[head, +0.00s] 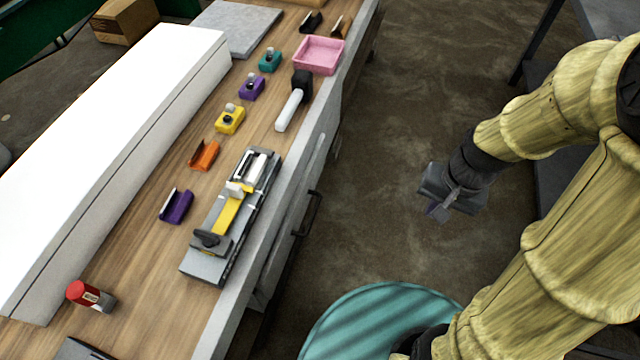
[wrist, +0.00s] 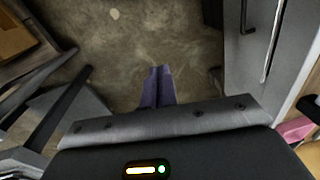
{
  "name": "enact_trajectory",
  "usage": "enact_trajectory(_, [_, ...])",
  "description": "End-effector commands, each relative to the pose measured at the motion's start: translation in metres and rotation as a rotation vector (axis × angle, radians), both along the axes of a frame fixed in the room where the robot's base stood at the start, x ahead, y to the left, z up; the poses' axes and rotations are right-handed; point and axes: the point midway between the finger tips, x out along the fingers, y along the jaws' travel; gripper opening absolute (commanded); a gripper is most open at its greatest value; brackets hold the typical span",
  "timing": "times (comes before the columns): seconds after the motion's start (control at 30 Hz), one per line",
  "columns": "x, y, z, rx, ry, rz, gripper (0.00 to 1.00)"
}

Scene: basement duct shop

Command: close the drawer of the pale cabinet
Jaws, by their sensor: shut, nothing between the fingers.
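The pale cabinet (head: 322,128) stands under the wooden worktop, its front facing the open floor. A dark bar handle (head: 308,212) sticks out from that front in the head view. In the wrist view the pale front (wrist: 246,70) runs down the right side, with a dark handle (wrist: 247,18) near the top. I cannot tell how far the drawer stands out. My gripper (head: 438,212) hangs over the floor, to the right of the cabinet and apart from it. Its purple fingers are together and empty in the wrist view (wrist: 158,72).
The worktop (head: 140,240) holds a pink tray (head: 318,55), a grey slide fixture (head: 208,262), a white-handled tool (head: 288,112) and several small coloured parts. A teal round object (head: 375,318) is on the floor at the bottom. Bare floor (head: 400,110) lies between cabinet and gripper.

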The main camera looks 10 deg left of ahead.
Motion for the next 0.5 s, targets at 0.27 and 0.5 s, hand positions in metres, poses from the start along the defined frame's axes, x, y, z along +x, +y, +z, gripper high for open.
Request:
enact_trajectory(0.27, [0.010, 0.049, -0.113, 0.290, 0.363, -0.338, 0.00])
enact_trajectory(0.5, [0.038, 0.100, -0.175, 0.619, 0.666, -0.623, 0.00])
